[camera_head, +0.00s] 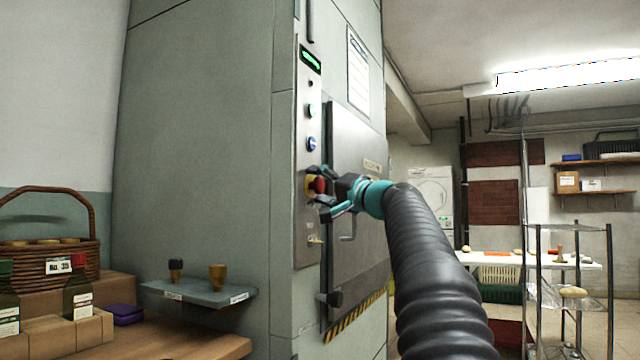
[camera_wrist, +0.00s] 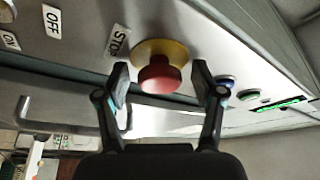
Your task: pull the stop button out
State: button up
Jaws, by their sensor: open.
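The stop button (camera_head: 319,185) is a red mushroom head on a yellow collar, set in the metal control strip of the tall grey-green cabinet. In the wrist view the red button (camera_wrist: 160,76) stands out from its yellow base, beside a label partly reading "STO". My gripper (camera_head: 322,188) is at the button. In the wrist view its two fingers (camera_wrist: 162,85) are apart, one on each side of the red head, with visible gaps. It holds nothing. I cannot tell exactly how far the button is pressed in.
A blue button (camera_head: 312,144), a green button (camera_head: 311,111) and a lit green display (camera_head: 310,59) sit above on the control strip (camera_head: 308,225). A metal door (camera_head: 358,240) with a handle is close on the right. A small shelf (camera_head: 205,293) juts out at left.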

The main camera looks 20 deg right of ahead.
grip_shut()
jog(key=shift+s+d+f+b, duration=0.1)
jog(key=shift+s+d+b, duration=0.3)
jog(key=shift+s, duration=0.05)
grip_release()
jog(key=shift+s, duration=0.1)
jog(key=v, duration=1.2)
jog(key=shift+d, duration=0.1)
dwell(0.4)
